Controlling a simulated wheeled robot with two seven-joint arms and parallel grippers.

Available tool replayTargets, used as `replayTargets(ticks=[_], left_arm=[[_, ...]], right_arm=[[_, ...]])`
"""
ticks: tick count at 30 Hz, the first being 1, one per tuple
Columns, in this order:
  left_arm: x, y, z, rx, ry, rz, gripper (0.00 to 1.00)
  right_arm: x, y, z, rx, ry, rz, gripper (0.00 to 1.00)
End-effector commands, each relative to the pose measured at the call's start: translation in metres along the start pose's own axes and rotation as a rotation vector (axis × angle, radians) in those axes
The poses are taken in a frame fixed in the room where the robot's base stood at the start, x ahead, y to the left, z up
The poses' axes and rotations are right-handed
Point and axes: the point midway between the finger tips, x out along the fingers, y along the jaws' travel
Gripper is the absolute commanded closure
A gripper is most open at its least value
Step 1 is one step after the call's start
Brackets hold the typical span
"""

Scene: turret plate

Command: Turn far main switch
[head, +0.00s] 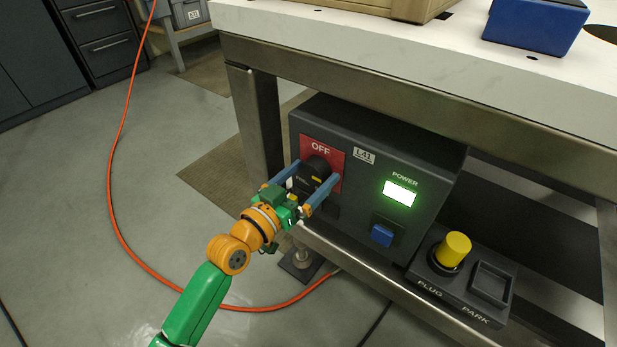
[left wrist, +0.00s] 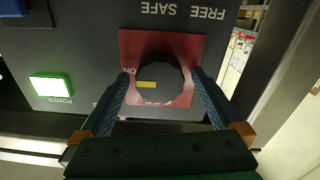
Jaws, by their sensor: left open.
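The main switch (head: 316,171) is a black rotary knob with a yellow mark on a red plate (head: 336,156), on the front of a dark grey box labelled L41. The plate reads OFF at its top. In the left wrist view the knob (left wrist: 160,80) sits between the two blue fingers, and ON is readable beside it. My left gripper (head: 306,184) is open, with one finger on each side of the knob. I cannot tell whether the fingers touch it. My right gripper is not in view.
The box (head: 400,150) has a lit green POWER display (head: 399,194) and a blue button (head: 382,235). A yellow plug (head: 453,249) and an empty PARK socket (head: 491,284) are at lower right. The white tabletop (head: 350,40) overhangs the box. An orange cable (head: 112,190) lies on the floor.

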Motion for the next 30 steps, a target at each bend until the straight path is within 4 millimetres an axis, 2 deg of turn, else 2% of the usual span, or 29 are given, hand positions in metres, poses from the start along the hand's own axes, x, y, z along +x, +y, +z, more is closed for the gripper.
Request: replayTargets(ticks=[3, 12, 13, 22, 30], left_arm=[[0.0, 0.0, 0.0, 0.0, 0.0, 0.0, 0.0], [-0.001, 0.0, 0.0, 0.0, -0.001, -0.001, 0.81], [-0.001, 0.0, 0.0, 0.0, -0.001, -0.001, 0.84], [-0.001, 0.0, 0.0, -0.05, -0.002, -0.001, 0.84], [0.0, 0.001, -0.001, -0.24, -0.001, 0.0, 0.84]], right_arm=[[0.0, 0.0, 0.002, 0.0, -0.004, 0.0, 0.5], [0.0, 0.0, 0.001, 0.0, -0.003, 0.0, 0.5], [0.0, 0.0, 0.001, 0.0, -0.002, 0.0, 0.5], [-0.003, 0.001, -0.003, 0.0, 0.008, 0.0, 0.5], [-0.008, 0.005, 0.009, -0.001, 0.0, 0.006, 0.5]])
